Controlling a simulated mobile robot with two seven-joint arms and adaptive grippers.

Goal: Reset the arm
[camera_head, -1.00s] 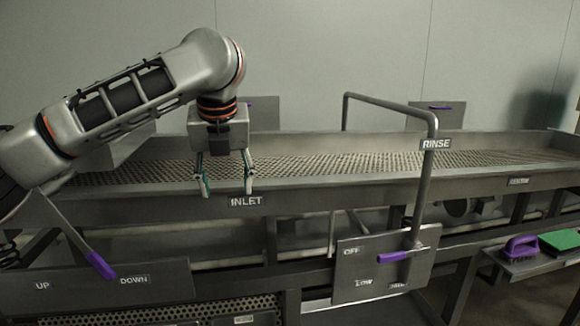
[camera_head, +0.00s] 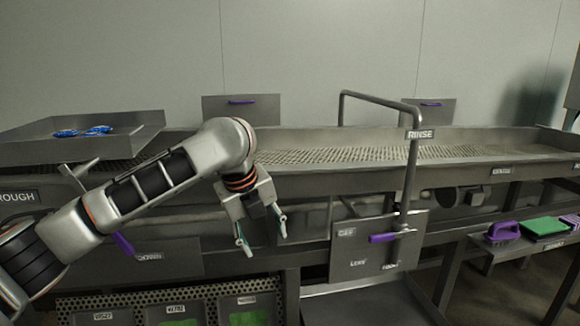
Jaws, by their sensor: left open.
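My left arm reaches in from the left, and its gripper (camera_head: 263,236) hangs in front of the conveyor's front edge. The two fingers are apart with nothing between them. The gripper is tilted and touches nothing that I can make out. My right gripper is not in view.
A conveyor trough (camera_head: 480,153) runs across behind the arm. The RINSE pipe (camera_head: 411,165) rises from a panel (camera_head: 350,262) with a purple lever (camera_head: 383,238). A tray (camera_head: 40,150) holds blue items (camera_head: 97,130). A purple brush (camera_head: 503,231) and green pad (camera_head: 545,226) lie at right.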

